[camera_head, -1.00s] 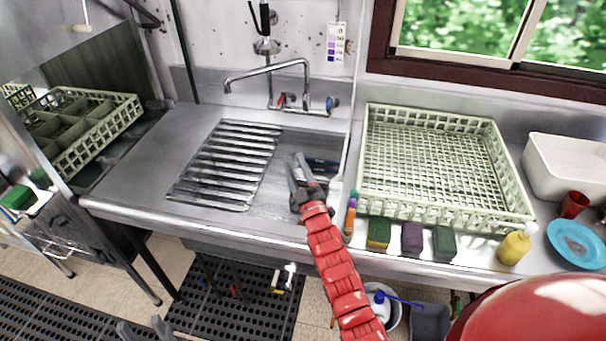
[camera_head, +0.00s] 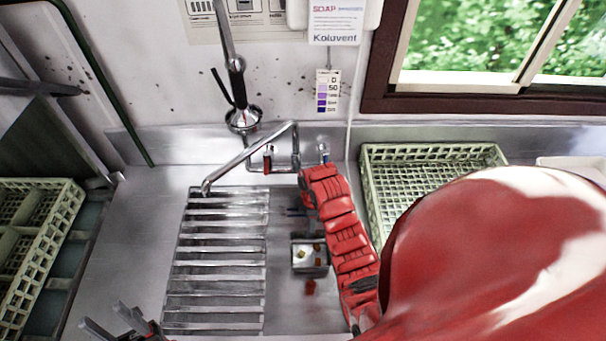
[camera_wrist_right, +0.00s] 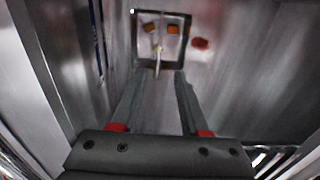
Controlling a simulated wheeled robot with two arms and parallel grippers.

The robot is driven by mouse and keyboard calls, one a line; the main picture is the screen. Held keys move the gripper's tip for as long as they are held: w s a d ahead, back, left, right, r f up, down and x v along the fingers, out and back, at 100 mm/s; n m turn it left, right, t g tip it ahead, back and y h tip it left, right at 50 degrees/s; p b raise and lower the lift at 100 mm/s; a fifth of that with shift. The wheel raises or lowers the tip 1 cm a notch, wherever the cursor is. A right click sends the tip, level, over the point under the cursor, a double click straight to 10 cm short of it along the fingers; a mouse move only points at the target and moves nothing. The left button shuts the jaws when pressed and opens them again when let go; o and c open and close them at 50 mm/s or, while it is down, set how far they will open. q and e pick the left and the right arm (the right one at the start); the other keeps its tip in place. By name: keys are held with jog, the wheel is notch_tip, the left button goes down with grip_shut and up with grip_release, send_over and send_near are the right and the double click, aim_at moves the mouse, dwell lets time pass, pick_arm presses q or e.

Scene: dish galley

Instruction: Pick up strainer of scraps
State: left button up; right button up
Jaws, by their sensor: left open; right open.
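The strainer (camera_head: 310,268) is a small square metal basket with a few orange and yellow scraps in it. It sits in the sink basin, right of the ribbed rack. In the right wrist view the strainer (camera_wrist_right: 185,60) lies beyond my fingertips, its thin upright handle (camera_wrist_right: 157,62) roughly in line with the gap between them. My right gripper (camera_wrist_right: 162,76) is open and empty; in the head view its fingers are mostly hidden by my red arm. My left gripper (camera_head: 104,316) is open and empty at the lower left, over the counter's front.
A red scrap (camera_head: 310,287) lies beside the strainer. The ribbed metal rack (camera_head: 215,265) is on the left, with a faucet (camera_head: 250,160) behind. A pale green dish rack (camera_head: 430,153) stands right, another crate (camera_head: 35,230) far left.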

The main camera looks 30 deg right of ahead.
notch_tip(320, 180, down, 12)
jog(key=b, duration=0.4)
jog(key=shift+s, duration=0.15)
jog(key=f+b, duration=0.1)
jog(key=f, duration=0.2)
jog(key=f+b, duration=0.1)
jog(key=f, duration=0.1)
jog(key=shift+w+b, duration=0.25)
jog(key=shift+b, duration=0.05)
grip_shut()
jog(key=shift+r, duration=0.1)
